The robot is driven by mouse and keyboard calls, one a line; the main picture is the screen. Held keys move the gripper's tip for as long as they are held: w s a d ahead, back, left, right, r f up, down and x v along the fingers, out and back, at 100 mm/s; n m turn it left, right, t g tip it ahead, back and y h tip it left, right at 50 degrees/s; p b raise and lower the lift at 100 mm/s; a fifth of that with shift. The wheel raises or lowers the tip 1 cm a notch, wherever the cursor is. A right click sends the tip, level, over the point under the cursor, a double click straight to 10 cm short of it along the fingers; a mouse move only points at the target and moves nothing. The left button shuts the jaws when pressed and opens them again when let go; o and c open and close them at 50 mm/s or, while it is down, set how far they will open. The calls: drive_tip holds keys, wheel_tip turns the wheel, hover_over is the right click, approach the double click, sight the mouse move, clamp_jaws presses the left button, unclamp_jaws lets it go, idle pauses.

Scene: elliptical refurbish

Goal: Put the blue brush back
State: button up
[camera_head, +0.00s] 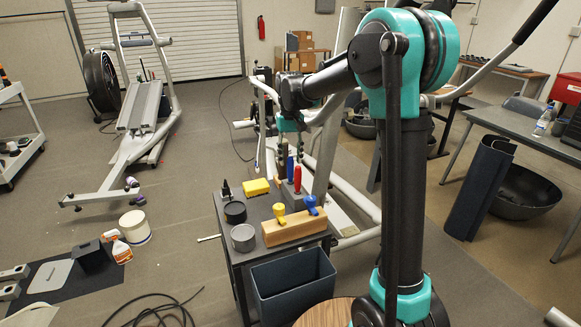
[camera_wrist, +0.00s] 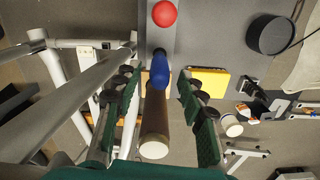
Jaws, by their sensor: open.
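The blue brush (camera_head: 290,168) stands roughly upright at the grey block (camera_head: 303,194) on the cart, beside a red-handled tool (camera_head: 297,179). In the wrist view the blue brush (camera_wrist: 159,70) shows a blue part and a brown shaft with a pale round end towards the camera. My gripper (camera_head: 291,145) is above the block, with its green fingers on both sides of the brush. In the wrist view my gripper (camera_wrist: 157,85) is open, with gaps between the fingers and the shaft. The brush's lower end is hidden.
A wooden block (camera_head: 295,227) with yellow and blue knobs stands nearer on the cart. A yellow sponge (camera_head: 256,187), a black cup (camera_head: 235,212) and a grey cup (camera_head: 243,237) are to the left. A dark bin (camera_head: 293,287) is at the cart's front. Gym frames stand behind.

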wheel_tip(320, 180, up, 7)
drive_tip(key=shift+w+r, duration=0.1)
drive_tip(key=shift+r, duration=0.05)
